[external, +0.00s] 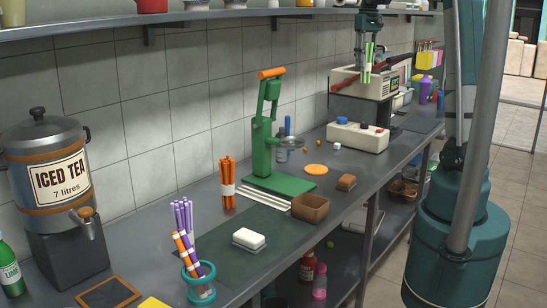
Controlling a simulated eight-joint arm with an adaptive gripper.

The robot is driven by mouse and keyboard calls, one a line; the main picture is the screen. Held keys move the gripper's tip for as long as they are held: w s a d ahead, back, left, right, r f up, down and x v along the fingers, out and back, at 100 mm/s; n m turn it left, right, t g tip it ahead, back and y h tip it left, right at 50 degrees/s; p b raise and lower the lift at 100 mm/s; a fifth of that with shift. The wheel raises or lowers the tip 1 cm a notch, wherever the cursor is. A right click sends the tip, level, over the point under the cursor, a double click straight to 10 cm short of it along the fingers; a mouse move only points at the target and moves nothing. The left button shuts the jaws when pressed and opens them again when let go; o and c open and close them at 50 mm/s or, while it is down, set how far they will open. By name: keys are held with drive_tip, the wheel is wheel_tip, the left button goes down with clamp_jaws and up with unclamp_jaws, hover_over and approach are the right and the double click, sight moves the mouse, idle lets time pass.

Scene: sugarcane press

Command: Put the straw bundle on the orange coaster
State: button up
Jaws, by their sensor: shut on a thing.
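My gripper (369,43) is at the top right of the external view, shut on a green straw bundle (369,62) with a pale band. The bundle hangs upright, in front of or above the white machine with red handles at the back of the counter; I cannot tell its exact height. The orange coaster (316,169) is a flat bare disc on the counter, right of the green press, lower and to the left of my gripper. An orange straw bundle (228,182) and a purple one (183,216) stand on the counter at the left.
The green press (264,140) stands left of the coaster. A brown box (310,207), a brown block (346,182) and a white block with buttons (357,136) are around it. A teal-rimmed cup with straws (200,285) and a tea dispenser (45,165) are at the left.

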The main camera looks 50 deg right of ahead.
drive_tip(key=shift+w+d+f, duration=0.1)
drive_tip(key=shift+w+f, duration=0.1)
drive_tip(key=w+a+f+n+p, duration=0.4)
drive_tip(key=w+a+f+n, duration=0.2)
drive_tip(key=a+f+n, duration=0.5)
drive_tip(key=a+f+n+p, duration=0.1)
drive_tip(key=a+f+n, duration=0.2)
drive_tip(key=a+f, duration=0.3)
drive_tip(key=a+f+n+p, duration=0.1)
drive_tip(key=a+f+n, duration=0.2)
drive_tip(key=a, duration=1.1)
wheel_tip(320, 180, down, 3)
drive_tip(key=shift+s+f+n, duration=0.2)
drive_tip(key=shift+s+n, duration=0.05)
drive_tip(key=shift+n, duration=0.15)
drive_tip(key=shift+d, duration=0.1)
drive_tip(key=shift+f, duration=2.9)
drive_tip(key=shift+f, duration=0.1)
drive_tip(key=shift+f, duration=2)
